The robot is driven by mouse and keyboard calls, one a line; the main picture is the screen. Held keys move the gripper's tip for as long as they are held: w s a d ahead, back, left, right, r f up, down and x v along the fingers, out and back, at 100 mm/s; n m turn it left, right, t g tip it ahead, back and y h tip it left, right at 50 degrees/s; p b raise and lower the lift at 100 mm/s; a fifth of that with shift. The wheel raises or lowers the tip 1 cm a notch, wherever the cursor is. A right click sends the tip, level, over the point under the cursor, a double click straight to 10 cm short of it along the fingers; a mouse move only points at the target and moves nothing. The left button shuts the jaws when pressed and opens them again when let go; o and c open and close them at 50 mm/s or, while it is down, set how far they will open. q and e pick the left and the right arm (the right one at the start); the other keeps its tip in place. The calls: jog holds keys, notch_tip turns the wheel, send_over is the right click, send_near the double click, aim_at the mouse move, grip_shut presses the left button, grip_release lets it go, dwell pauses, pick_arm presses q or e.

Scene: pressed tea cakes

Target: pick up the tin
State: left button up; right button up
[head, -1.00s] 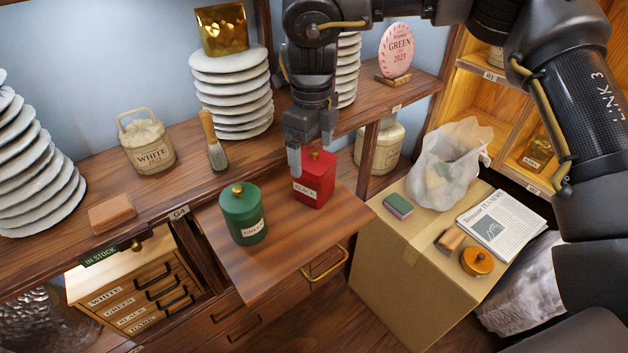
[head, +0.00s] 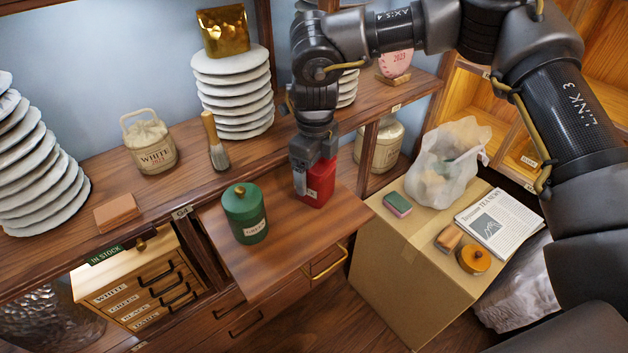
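A red tin (head: 322,186) with a pale label stands on the pulled-out wooden board. My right gripper (head: 314,170) has come down over it from above. One finger is in front of the tin's left part and hides some of it. The other finger is by its far right side. I cannot tell whether the fingers press on the tin. A green lidded tin (head: 245,218) with a gold knob and a label stands upright to the left on the same board. My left gripper is not in view.
The board (head: 275,268) is bare in front of the tins. Behind are a brush (head: 215,145), a white-tea jar (head: 151,150) and stacked pale cakes (head: 232,92). At right, a carton (head: 395,262) bears a sponge (head: 397,204), a plastic bag (head: 446,170) and a newspaper (head: 498,220).

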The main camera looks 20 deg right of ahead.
jog(key=c, duration=0.8)
jog(key=shift+r, duration=0.1)
jog(key=shift+w+r, duration=0.1)
jog(key=shift+r, duration=0.1)
notch_tip(320, 180, up, 2)
jog(key=shift+r, duration=0.1)
pick_arm(q)
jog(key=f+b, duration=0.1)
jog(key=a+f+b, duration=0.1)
jog(key=b, duration=0.1)
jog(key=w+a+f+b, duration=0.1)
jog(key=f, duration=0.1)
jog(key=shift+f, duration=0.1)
pick_arm(e)
jog(key=s+a+r, duration=0.1)
jog(key=s+r, duration=0.2)
jog(key=s, duration=0.1)
jog(key=s+a+r, duration=0.1)
jog(key=s+r, duration=0.2)
jog(key=s, duration=0.2)
jog(key=s+a+r, duration=0.1)
jog(key=s+r, duration=0.3)
jog(key=shift+s+r, duration=0.1)
jog(key=shift+s, duration=0.3)
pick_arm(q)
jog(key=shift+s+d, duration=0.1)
